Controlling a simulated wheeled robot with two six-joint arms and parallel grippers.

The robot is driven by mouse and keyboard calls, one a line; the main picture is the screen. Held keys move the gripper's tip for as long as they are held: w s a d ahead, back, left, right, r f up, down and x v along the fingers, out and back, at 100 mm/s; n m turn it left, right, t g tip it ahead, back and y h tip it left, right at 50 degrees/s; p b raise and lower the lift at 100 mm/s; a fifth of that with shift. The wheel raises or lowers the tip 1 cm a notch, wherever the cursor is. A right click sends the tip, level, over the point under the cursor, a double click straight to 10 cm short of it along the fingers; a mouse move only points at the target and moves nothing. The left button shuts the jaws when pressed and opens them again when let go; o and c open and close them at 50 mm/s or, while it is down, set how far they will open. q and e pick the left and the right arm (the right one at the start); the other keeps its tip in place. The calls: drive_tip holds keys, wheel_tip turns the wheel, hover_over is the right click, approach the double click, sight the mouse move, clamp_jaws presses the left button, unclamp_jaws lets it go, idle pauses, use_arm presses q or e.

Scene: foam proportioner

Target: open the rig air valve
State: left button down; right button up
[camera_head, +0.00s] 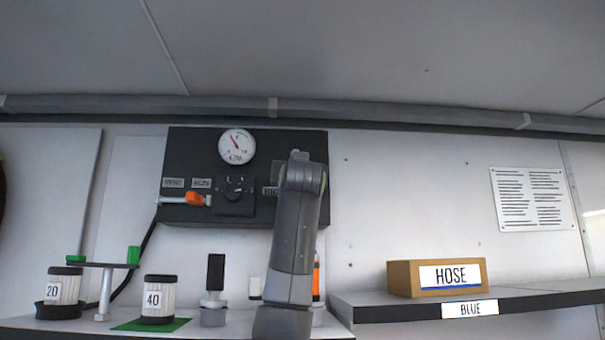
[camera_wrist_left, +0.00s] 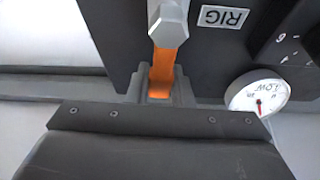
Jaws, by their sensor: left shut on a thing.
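The rig air valve shows in the left wrist view as an orange handle (camera_wrist_left: 168,62) on a silver hex pivot (camera_wrist_left: 168,22), beside a RIG label (camera_wrist_left: 223,16). The picture is upside down there. The handle stands in line with the fingers, roughly vertical in that view. My left gripper (camera_wrist_left: 160,88) is shut on the handle's end, with one finger on each side. In the head view my arm covers the valve, and the fingers are hidden. My right gripper is in neither view.
The black panel (camera_head: 180,150) carries a gauge (camera_head: 237,146), a black knob (camera_head: 234,188) and another orange-handled valve (camera_head: 194,198) at left. Canisters marked 20 (camera_head: 54,290) and 40 (camera_head: 153,299) stand on the lower shelf. A HOSE box (camera_head: 400,278) sits on the right shelf.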

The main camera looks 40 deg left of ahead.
use_arm(q)
drive_tip(key=shift+a+f+n+g, duration=0.15)
drive_tip(key=shift+n+g, duration=0.25)
drive_tip(key=shift+n, duration=0.2)
drive_tip(key=c, duration=1.3)
unclamp_jaws()
drive_tip(key=shift+s, duration=0.1)
drive_tip(key=b+v, duration=1)
drive_tip(key=v, duration=0.7)
drive_tip(key=shift+f, duration=0.25)
